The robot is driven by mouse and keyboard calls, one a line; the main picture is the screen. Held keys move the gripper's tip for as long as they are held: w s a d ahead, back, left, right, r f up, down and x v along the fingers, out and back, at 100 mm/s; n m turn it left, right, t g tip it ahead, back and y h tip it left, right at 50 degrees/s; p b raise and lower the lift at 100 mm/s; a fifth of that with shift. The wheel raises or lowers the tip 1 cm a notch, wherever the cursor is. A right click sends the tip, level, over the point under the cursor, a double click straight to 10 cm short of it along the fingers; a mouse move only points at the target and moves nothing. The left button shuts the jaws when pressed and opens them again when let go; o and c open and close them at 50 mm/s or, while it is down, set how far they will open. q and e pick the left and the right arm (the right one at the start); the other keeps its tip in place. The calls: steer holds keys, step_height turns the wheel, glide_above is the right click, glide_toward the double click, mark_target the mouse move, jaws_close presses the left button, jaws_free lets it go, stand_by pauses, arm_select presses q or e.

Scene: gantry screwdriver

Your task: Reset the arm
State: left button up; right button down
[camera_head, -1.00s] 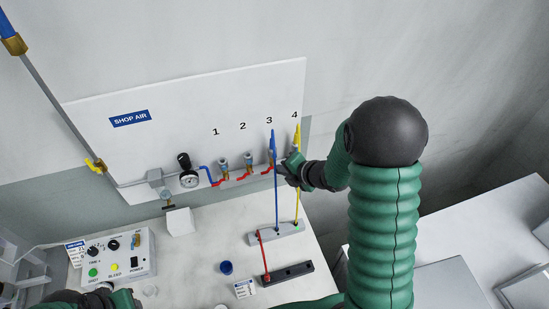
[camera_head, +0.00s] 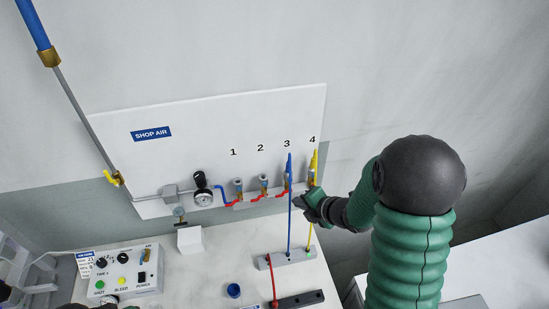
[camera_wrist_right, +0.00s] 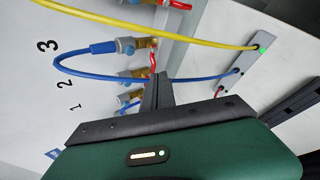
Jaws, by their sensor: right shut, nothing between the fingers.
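My right gripper (camera_head: 299,203) is green and black, below the valves at numbers 3 and 4. Its fingers are shut and empty in the right wrist view (camera_wrist_right: 158,90). They appear beside the blue hose (camera_head: 289,220) and apart from the yellow hose (camera_wrist_right: 190,38). The blue hose runs from outlet 3 and the yellow hose from outlet 4, down to a grey block (camera_head: 286,259). The red valve handle (camera_wrist_right: 177,5) shows at the top of the wrist view. Only dark pieces of my left arm show at the lower left edge; its fingers are hidden.
The white SHOP AIR panel (camera_head: 170,170) carries a gauge (camera_head: 203,198) and numbered outlets. A control box (camera_head: 125,271), a blue cup (camera_head: 233,290) and a dark block (camera_head: 300,299) with a red hose (camera_head: 273,285) are on the bench. Bench space between box and cup is clear.

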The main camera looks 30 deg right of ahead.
steer(key=s+a+f+m+g+b, duration=0.1)
steer(key=s+a+m+g, duration=0.2)
steer(key=m, duration=0.8)
steer(key=s+a+m+g+h+b, duration=0.1)
steer(key=s+a+m+g, duration=0.3)
steer(key=s+a+m, duration=0.4)
steer(key=s+m, duration=0.2)
steer(key=m, duration=0.1)
steer(key=shift+s+a+f+h, duration=0.15)
steer(key=shift+s+f+h, duration=0.15)
steer(key=shift+s+f, duration=0.05)
steer(key=shift+a, duration=0.25)
steer(key=shift+d, duration=0.15)
